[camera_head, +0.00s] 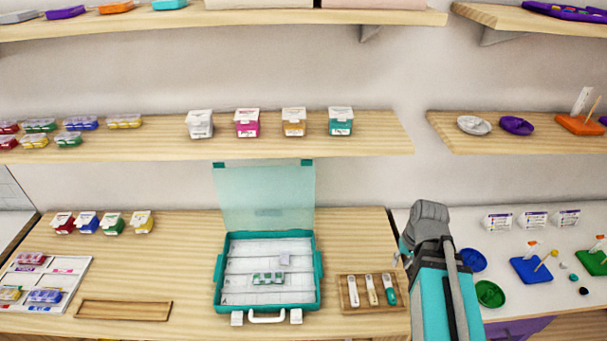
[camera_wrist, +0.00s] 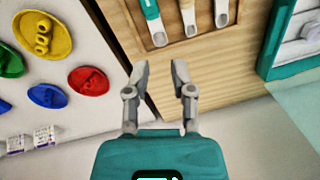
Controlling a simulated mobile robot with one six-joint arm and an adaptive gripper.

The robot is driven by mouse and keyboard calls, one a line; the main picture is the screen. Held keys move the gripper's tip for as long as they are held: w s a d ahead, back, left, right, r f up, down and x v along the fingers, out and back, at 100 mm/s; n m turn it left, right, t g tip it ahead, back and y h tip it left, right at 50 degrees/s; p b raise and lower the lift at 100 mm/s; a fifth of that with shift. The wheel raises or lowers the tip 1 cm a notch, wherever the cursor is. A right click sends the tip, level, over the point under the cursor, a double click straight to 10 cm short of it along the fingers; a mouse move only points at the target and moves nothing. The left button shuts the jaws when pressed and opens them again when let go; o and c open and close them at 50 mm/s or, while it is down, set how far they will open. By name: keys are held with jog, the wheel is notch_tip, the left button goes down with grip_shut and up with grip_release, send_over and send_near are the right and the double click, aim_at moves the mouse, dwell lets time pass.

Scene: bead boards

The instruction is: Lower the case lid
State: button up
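A teal case (camera_head: 318,270) stands on the wooden table in the head view, with its white handle toward the front. Its translucent teal lid (camera_head: 265,190) stands upright at the back, so the case is open.
A wooden tray with several handled tools (camera_head: 349,306) sits between the case and my arm. Small coloured boxes (camera_head: 87,223) and an empty wooden tray (camera_head: 123,311) lie left. A shelf (camera_head: 300,148) runs above the lid. Coloured dishes (camera_head: 490,294) lie right.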

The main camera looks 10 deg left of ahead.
jog(key=w+a+y, duration=0.1)
jog(key=w+a, duration=0.1)
jog(key=w+a+r+y, duration=0.1)
jog(key=w+a+y, duration=0.1)
jog(key=w+a, duration=0.1)
jog(key=shift+a+r, duration=0.15)
jog(key=shift+a, duration=0.2)
grip_shut()
jog(key=w+a+r+t+y, duration=0.1)
jog(key=w+a+r+y, duration=1.2)
jog(key=w+r, duration=0.2)
jog(key=shift+w+r+m+t+y+b, duration=0.3)
jog(key=shift+w+r+m, duration=0.1)
jog(key=shift+r, duration=0.45)
jog(key=shift+s, duration=0.1)
